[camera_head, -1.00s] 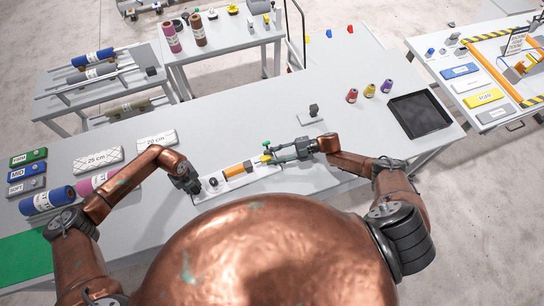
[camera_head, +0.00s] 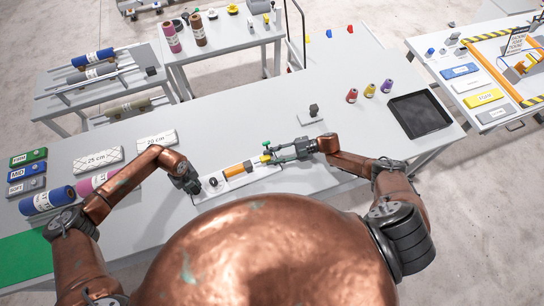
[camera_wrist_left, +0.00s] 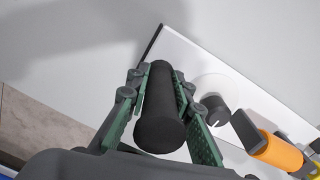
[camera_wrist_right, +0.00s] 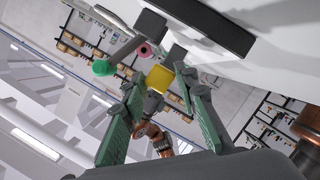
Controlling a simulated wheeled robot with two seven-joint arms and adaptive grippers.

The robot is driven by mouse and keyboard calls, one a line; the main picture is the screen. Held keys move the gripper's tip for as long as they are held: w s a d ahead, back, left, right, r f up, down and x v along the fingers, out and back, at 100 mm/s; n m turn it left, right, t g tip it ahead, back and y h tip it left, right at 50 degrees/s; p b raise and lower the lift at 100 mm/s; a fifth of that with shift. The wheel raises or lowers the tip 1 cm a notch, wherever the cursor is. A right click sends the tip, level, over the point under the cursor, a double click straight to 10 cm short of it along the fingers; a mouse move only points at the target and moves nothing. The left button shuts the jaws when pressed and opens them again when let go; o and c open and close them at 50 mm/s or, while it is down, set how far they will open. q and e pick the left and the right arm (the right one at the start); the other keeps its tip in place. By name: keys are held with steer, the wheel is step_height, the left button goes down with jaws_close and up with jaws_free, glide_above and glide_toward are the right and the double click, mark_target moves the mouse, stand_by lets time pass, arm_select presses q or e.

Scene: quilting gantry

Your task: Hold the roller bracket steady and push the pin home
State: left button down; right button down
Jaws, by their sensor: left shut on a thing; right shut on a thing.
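The roller bracket is a white base plate (camera_head: 226,191) on the table, carrying an orange roller (camera_head: 236,170) and a dark block (camera_head: 248,166). My left gripper (camera_head: 191,186) is at the plate's left end. In the left wrist view its green fingers are shut on a black cylindrical post (camera_wrist_left: 160,110); the orange roller (camera_wrist_left: 275,151) lies to the right. My right gripper (camera_head: 272,156) is at the right end, shut on a yellow piece (camera_wrist_right: 159,78), apparently the pin's head. A green knob (camera_wrist_right: 103,67) stands beside it. How deep the pin sits is hidden.
Three small spools, one of them yellow (camera_head: 369,90), and a black tray (camera_head: 420,114) stand at the right. A small grey stand (camera_head: 313,113) is behind my right gripper. Labelled white blocks (camera_head: 98,158) and fabric rolls (camera_head: 47,200) are at the left.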

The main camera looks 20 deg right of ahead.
mark_target(261, 161)
arm_select(q)
steer(key=shift+s+f, duration=0.3)
arm_select(e)
steer(key=shift+s+a, duration=0.15)
steer(key=shift+a, duration=1.65)
steer(key=c, duration=1.4)
jaws_free()
steer(key=shift+c, duration=0.2)
arm_select(q)
steer(key=shift+a, duration=0.1)
arm_select(e)
steer(key=v, duration=1.2)
arm_select(q)
steer(key=c, duration=2)
jaws_free()
steer(key=shift+w, duration=0.1)
steer(key=shift+c, duration=0.2)
steer(key=o, duration=0.4)
steer(key=shift+w+r, duration=0.1)
steer(key=shift+w, duration=0.05)
